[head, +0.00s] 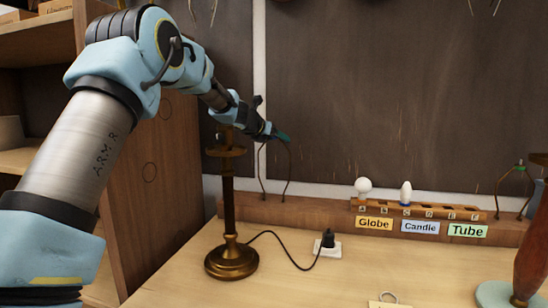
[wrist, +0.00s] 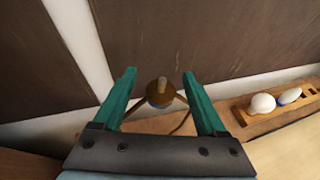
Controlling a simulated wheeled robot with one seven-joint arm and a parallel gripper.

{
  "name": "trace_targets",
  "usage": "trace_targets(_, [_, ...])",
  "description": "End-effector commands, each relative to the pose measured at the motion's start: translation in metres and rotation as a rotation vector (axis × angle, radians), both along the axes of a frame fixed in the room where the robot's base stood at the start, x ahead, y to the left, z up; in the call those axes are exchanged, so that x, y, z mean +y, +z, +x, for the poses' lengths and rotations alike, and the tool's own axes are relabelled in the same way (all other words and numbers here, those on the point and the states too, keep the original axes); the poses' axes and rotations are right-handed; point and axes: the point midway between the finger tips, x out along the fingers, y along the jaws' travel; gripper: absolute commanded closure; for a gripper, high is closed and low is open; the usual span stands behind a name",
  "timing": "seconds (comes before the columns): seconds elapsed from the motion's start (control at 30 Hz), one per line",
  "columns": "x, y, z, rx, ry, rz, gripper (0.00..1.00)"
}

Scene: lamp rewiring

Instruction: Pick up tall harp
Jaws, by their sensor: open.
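The tall harp (head: 288,172) is a thin dark wire loop standing upright on the wooden ledge at the back, just right of the lamp stand. My gripper (head: 280,136) is at its top in the head view. In the wrist view the harp's brown cap with a pale stud (wrist: 158,92) lies between the open teal fingers of my gripper (wrist: 159,73), with a visible gap on each side. The harp's lower wires are partly hidden behind the fingers there. A second, shorter harp (head: 500,192) stands at the far right of the ledge.
A brass lamp stand (head: 229,200) with a dark cord to a black plug (head: 327,239) stands below my arm. A wooden bulb rack (head: 440,210) holds a globe bulb (head: 363,186) and a candle bulb (head: 405,190). A wooden shelf (head: 150,180) is at left.

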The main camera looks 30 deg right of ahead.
Motion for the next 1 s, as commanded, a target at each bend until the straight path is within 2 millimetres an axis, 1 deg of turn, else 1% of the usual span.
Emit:
trace_targets(0.03, [-0.0050,0.0002,0.0028,0.000,0.000,0.000,0.26])
trace_targets(0.13, [-0.0104,-0.0029,0.0062,-0.001,0.000,0.000,0.26])
trace_targets(0.37, [-0.0117,-0.0051,0.0072,-0.002,0.001,0.000,0.26])
trace_targets(0.4, [-0.0117,-0.0051,0.0071,-0.002,0.001,0.000,0.27])
trace_targets(1.0, [-0.0111,-0.0065,0.0073,-0.001,0.001,0.003,0.94])
